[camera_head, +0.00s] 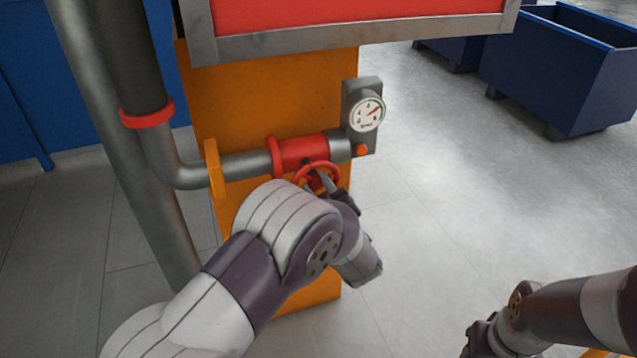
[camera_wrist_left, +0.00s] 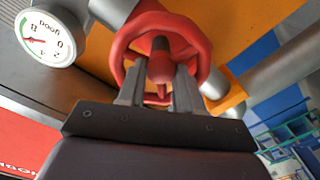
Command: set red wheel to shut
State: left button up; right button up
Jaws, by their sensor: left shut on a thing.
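The red wheel (camera_head: 318,169) is on the red valve body (camera_head: 303,152) of a grey pipe, in front of the orange panel. In the left wrist view the red wheel (camera_wrist_left: 205,50) fills the upper middle. My left gripper (camera_head: 326,181) is at the wheel, and its fingers (camera_wrist_left: 158,90) reach into the ring on either side of the red middle part. It is shut on the wheel; the exact contact is partly hidden. My right arm (camera_head: 500,330) is at the lower right, and its fingertips cannot be made out.
A vertical pipe (camera_head: 125,60) stands at the left. A blue bin (camera_head: 560,75) is at the back right. The floor on the right is clear.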

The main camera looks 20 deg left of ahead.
pick_arm(q)
jog(key=m+p, duration=0.2)
jog(key=m, duration=0.1)
jog(key=m+p, duration=0.3)
jog(key=shift+w+d+r, duration=0.1)
jog(key=shift+r, duration=0.1)
jog(key=m+p, duration=0.4)
jog(key=m, duration=0.2)
jog(key=shift+d+f+m, duration=0.1)
jog(key=shift+m, duration=0.2)
jog(key=m+p, duration=0.2)
jog(key=m, duration=0.2)
jog(key=shift+f+p, duration=0.1)
jog(key=shift+p, duration=0.25)
jog(key=shift+f+m+p, duration=0.15)
jog(key=shift+m+p, duration=0.6)
jog(key=shift+m, duration=1.35)
jog(key=o, duration=0.8)
jog(key=shift+w, duration=0.1)
jog(key=shift+d, duration=0.1)
